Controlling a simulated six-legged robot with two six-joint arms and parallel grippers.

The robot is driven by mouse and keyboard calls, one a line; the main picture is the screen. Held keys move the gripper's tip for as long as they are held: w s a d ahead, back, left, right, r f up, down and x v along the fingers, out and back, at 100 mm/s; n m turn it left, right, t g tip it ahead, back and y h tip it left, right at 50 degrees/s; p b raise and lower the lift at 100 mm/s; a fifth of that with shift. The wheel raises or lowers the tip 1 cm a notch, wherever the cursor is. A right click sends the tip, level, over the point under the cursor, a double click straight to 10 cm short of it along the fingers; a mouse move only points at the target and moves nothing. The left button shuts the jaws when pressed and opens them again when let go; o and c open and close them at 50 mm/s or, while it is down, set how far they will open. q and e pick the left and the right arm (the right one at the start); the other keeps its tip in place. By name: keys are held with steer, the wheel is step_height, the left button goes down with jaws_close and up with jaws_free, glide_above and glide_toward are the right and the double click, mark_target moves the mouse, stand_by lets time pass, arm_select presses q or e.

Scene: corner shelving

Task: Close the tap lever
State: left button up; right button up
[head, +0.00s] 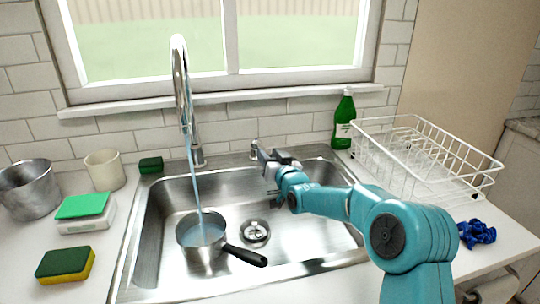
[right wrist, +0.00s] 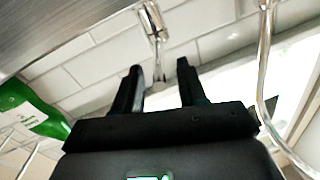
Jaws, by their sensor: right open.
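The chrome tap (head: 181,85) stands behind the sink, and water runs from its spout into a pan. The tap lever (head: 254,149) is a small separate chrome fitting on the sink's back rim, right of the tap. My right gripper (head: 266,158) is just right of the lever and close to it. In the right wrist view the lever (right wrist: 153,22) shows ahead of my right gripper (right wrist: 159,70), lined up with the gap between its open, empty fingers. Whether they touch it is unclear. My left gripper is out of view.
A pan (head: 203,238) with water sits in the steel sink (head: 300,262). A green bottle (head: 344,118) and white dish rack (head: 425,155) stand right of my gripper. A cup (head: 104,170), metal pot (head: 30,190) and sponges (head: 65,264) lie left.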

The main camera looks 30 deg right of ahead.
steer(key=shift+f, duration=0.1)
jaws_close()
steer(key=a+m+h, duration=0.2)
steer(key=h, duration=0.1)
steer(key=shift+w+g+b, duration=0.2)
steer(key=shift+g+b, duration=0.15)
steer(key=shift+g, duration=0.05)
jaws_free()
